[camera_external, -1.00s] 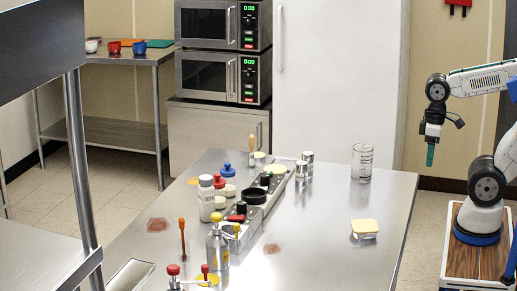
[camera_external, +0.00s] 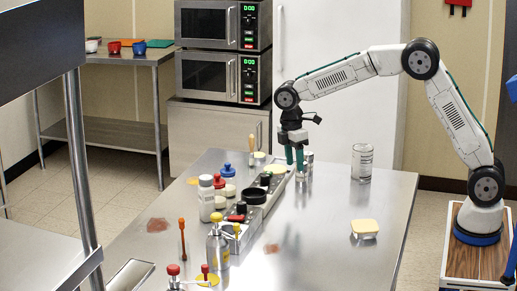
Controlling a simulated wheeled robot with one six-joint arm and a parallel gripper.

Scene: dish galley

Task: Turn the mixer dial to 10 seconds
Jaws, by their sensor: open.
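My gripper (camera_external: 295,158) hangs pointing down over the far part of the steel table, with its teal fingers open. It is close to the small metal canisters (camera_external: 308,157) and the far end of a long grey unit (camera_external: 263,195). That unit carries a black round part (camera_external: 254,196) and a smaller black knob (camera_external: 265,179). I cannot tell which part is the mixer dial, and no markings are readable. My fingers partly hide the canisters, and I cannot tell whether they touch anything.
Bottles with red and blue caps (camera_external: 227,172) stand left of the unit. A clear measuring cup (camera_external: 362,162) and a yellow-lidded tub (camera_external: 365,228) stand to the right. The table's (camera_external: 330,260) front right is clear.

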